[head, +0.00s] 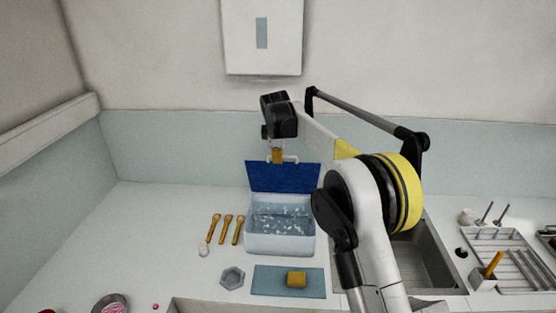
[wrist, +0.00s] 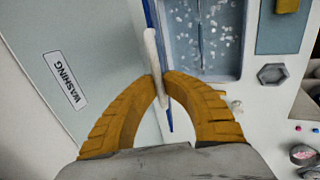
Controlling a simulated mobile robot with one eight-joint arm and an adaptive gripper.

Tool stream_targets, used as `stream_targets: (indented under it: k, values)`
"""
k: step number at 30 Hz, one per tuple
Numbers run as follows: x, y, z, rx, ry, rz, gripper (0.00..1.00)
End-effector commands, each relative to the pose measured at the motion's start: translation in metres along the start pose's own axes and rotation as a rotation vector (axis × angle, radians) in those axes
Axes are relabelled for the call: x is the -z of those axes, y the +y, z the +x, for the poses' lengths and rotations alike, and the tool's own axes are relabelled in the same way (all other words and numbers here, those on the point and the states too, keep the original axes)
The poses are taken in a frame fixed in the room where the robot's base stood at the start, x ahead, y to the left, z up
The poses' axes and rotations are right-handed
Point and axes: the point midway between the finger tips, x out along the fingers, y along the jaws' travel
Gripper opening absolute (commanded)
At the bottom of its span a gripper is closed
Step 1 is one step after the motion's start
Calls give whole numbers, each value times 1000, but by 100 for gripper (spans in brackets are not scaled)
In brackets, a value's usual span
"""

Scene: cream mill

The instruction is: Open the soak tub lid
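The soak tub (head: 280,243) is a pale blue box on the counter, with water and white foam showing inside. Its dark blue lid (head: 283,178) stands raised, roughly upright, along the tub's back edge. My gripper (head: 277,158) is at the top of the lid. In the wrist view, the orange fingers of my gripper (wrist: 162,80) close around the white lid handle (wrist: 151,50), one finger on each side. The lid shows there edge-on as a thin blue strip (wrist: 169,122). The tub's water (wrist: 200,35) shows beside it.
Several wooden-handled tools (head: 226,229) lie left of the tub. A blue mat (head: 262,282) with a yellow block (head: 297,279) and a grey hexagonal dish (head: 232,277) are in front. A sink (head: 430,260) and a rack (head: 515,265) stand right. A wall panel (head: 285,35) hangs above.

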Motion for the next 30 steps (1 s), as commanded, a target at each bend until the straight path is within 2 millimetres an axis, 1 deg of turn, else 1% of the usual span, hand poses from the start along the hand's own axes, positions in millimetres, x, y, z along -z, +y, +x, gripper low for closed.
stream_targets:
  k: [16, 18, 19, 27, 30]
  values:
    - [-1, 3, -1, -1, -1, 1, 0]
    - [-1, 3, -1, -1, -1, 1, 26]
    - [-1, 3, -1, -1, -1, 1, 32]
    - [0, 3, -2, -1, -1, 1, 32]
    - [0, 3, -6, -1, 0, 1, 32]
